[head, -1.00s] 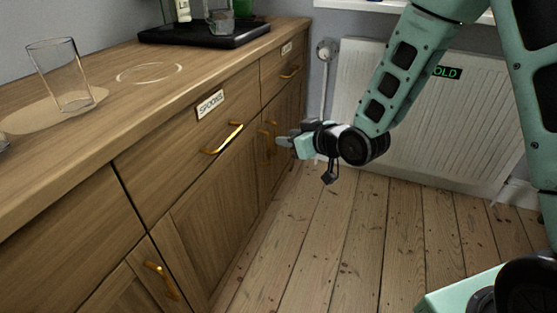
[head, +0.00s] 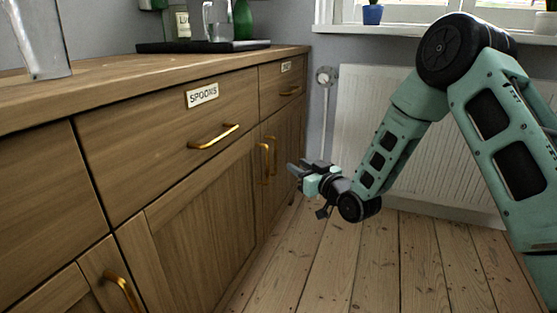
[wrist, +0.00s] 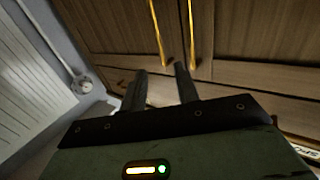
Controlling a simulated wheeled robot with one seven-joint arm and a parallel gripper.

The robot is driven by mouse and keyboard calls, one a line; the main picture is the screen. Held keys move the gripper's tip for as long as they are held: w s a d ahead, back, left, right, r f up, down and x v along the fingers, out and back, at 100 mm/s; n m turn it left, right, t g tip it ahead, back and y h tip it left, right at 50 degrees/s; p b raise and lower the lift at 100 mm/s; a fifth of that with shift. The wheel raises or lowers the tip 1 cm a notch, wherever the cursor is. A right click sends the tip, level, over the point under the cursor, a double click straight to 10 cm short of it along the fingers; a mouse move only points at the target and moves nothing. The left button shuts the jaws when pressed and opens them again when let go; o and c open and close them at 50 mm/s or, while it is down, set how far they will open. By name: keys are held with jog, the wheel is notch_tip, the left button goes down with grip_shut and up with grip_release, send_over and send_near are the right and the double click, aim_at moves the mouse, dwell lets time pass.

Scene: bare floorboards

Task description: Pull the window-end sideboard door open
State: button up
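The sideboard's window-end door (head: 287,138) is the far one, nearest the radiator, and looks shut. Its upright brass handle (head: 274,156) stands close beside the neighbouring door's handle (head: 265,163). In the wrist view, which is upside down, the window-end handle (wrist: 157,35) is left of the neighbour's handle (wrist: 190,36). My gripper (head: 293,168) is just right of the handles in the head view. In the wrist view my gripper (wrist: 161,69) has its two fingers apart and nothing held. The window-end handle's end shows between the fingertips, apparently beyond them; exact depth is unclear.
A drawer labelled SPOONS (head: 165,140) with a brass handle (head: 214,137) is above the neighbouring door. A glass (head: 38,40) and a black tray (head: 203,46) stand on top. A white radiator (head: 400,130) is on the end wall. The floorboards (head: 330,265) are clear.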

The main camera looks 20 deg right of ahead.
aim_at(276, 153)
jog(key=b+x, duration=0.1)
jog(key=x, duration=0.3)
jog(key=b+x, duration=0.2)
jog(key=x, duration=0.3)
jog(key=shift+w+a+f, duration=0.1)
jog(key=shift+w+f, duration=0.1)
jog(key=shift+f, duration=0.05)
jog(key=shift+w+a+r+b, duration=0.2)
jog(key=shift+w+b, duration=0.2)
jog(key=shift+w, duration=0.25)
grip_shut()
